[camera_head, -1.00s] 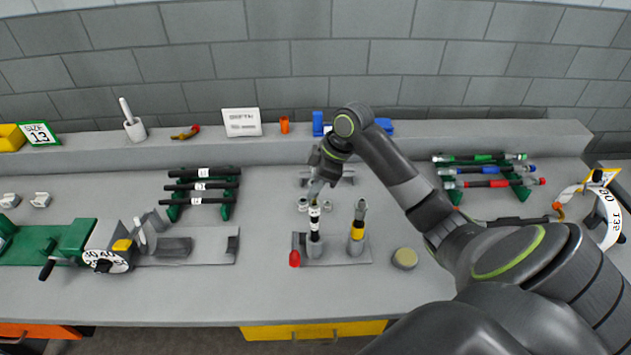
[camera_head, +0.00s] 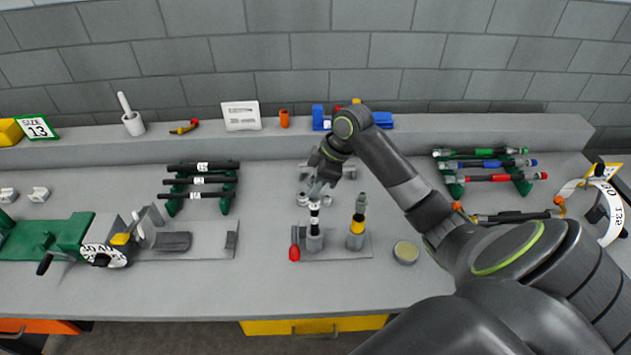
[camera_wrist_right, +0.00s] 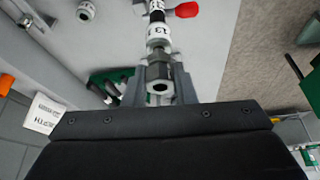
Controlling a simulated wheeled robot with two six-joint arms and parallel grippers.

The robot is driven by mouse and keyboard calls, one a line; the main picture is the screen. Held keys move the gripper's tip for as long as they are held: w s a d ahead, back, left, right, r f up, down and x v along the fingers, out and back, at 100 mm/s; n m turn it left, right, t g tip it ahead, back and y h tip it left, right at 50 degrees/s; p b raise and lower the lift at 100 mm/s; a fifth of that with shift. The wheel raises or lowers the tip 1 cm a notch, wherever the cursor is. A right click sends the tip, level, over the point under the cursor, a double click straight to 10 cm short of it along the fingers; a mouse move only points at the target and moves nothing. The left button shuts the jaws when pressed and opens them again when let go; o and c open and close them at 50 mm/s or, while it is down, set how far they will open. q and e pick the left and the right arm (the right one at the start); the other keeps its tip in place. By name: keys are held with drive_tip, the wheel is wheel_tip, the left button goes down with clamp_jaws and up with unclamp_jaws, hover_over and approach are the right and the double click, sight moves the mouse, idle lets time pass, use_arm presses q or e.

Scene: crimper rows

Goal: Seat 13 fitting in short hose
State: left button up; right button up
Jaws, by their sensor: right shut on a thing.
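My right gripper (camera_head: 318,188) is shut on a grey metal hex fitting (camera_wrist_right: 158,68), which has a white collar (camera_wrist_right: 158,32) marked 13. In the right wrist view the fingers clasp its hex part. The fitting is upright, in line above a short black hose with a white band (camera_head: 315,222), which stands in a grey holder (camera_head: 345,250). Collar and hose end look close together or touching; I cannot tell how deep the fitting sits. My left gripper is not in view.
Loose white-collared fittings (camera_head: 302,199) lie behind. A green-and-grey bench device (camera_head: 100,245) stands left.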

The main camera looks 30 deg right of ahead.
drive_tip(key=shift+f, duration=0.55)
drive_tip(key=o, duration=1.1)
drive_tip(key=shift+b+v, duration=2.05)
drive_tip(key=shift+v, duration=6.65)
drive_tip(key=shift+d, duration=0.1)
